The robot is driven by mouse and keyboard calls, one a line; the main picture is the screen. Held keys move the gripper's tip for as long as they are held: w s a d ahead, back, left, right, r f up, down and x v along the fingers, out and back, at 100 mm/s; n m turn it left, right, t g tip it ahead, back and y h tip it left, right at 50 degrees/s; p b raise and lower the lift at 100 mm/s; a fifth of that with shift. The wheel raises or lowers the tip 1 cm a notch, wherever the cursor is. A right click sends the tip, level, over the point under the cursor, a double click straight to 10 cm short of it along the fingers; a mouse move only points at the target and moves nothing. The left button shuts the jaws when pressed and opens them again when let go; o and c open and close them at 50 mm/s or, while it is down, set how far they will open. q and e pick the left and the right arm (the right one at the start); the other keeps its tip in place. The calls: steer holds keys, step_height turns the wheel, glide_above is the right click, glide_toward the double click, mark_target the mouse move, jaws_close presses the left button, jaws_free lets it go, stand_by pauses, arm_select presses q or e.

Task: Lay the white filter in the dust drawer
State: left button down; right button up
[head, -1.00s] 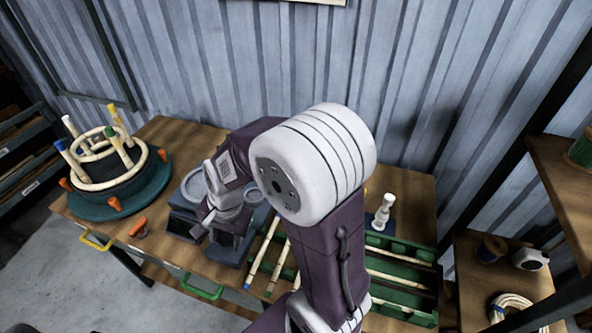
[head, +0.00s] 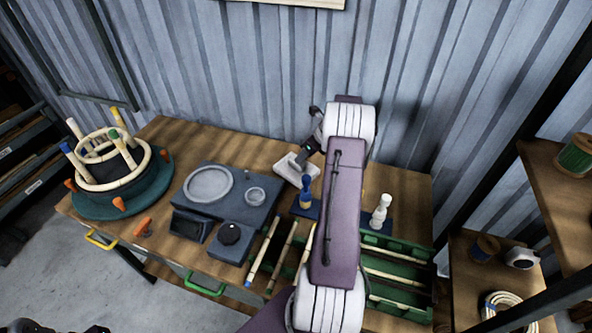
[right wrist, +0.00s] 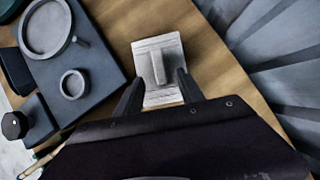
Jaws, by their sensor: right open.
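The white filter (head: 297,168) is a pale square pad with a raised bar, lying on the table near the back wall. It also shows in the right wrist view (right wrist: 170,50). My right gripper (right wrist: 158,80) is open, with its two dark fingers above the pad, one on each side of the bar. In the head view my right gripper (head: 308,150) is small and partly hidden by its arm. A dark open-topped box (head: 188,226) at the front of the grey unit looks like the dust drawer. Dark parts at the bottom-left edge may be my left gripper, cut off.
The grey unit (head: 222,214) has a large ring, a small ring and a black knob. Blue and white posts (head: 381,212) and a green rack (head: 398,285) stand to the right. A basket frame with pegs (head: 110,172) stands at left.

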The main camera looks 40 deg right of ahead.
mark_target(296, 167)
steer(key=shift+x, duration=1)
steer(key=x, duration=0.4)
steer(key=shift+w+a+f, duration=0.1)
steer(key=shift+f, duration=0.25)
steer(key=shift+w+f, duration=0.15)
steer(key=shift+f, duration=0.05)
steer(key=shift+r, duration=0.1)
jaws_close()
